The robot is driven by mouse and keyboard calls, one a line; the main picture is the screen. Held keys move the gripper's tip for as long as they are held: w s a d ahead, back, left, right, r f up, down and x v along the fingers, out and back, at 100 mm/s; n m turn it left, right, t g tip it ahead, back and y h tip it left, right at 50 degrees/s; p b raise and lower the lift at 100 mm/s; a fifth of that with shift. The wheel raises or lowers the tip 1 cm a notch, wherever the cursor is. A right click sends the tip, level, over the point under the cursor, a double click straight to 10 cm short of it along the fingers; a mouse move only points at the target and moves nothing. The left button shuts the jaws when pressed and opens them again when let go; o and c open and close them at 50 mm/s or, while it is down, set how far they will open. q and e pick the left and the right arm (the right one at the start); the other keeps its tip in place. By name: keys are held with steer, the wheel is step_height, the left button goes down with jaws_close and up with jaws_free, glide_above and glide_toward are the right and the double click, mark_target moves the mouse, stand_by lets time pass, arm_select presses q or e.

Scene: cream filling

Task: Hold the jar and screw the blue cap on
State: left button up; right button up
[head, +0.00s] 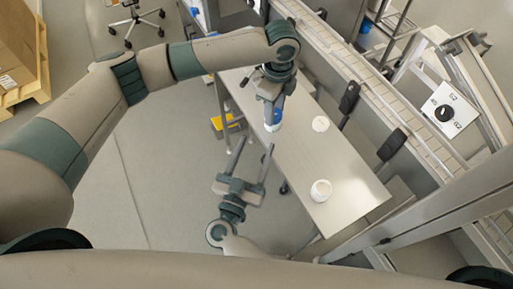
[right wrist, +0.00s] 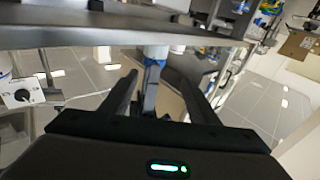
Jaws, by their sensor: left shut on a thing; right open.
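My left gripper (head: 270,96) points down at the near-left edge of the table and is shut on a small blue-and-white item (head: 275,116). I cannot tell whether this is the blue cap alone or a jar with blue on it. A white round container (head: 320,190) stands on the right part of the table. A flat white round piece (head: 320,123) lies near the table's far edge. My right gripper (head: 255,142) is open and empty, off the table's near-left side. Its spread fingers also show in the right wrist view (right wrist: 155,85).
The grey table (head: 298,150) has free room between the white pieces. Two black paddle-like parts (head: 349,97) stand along its far edge, beside a conveyor (head: 375,95). A yellow item (head: 223,121) is on the left. The table edge crosses the right wrist view (right wrist: 100,38).

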steer(key=shift+s+d+r+m+g+h, duration=0.1)
steer(key=shift+d+r+m+g+h, duration=0.15)
steer(key=shift+m+g+h, duration=0.4)
steer(key=x, duration=1.2)
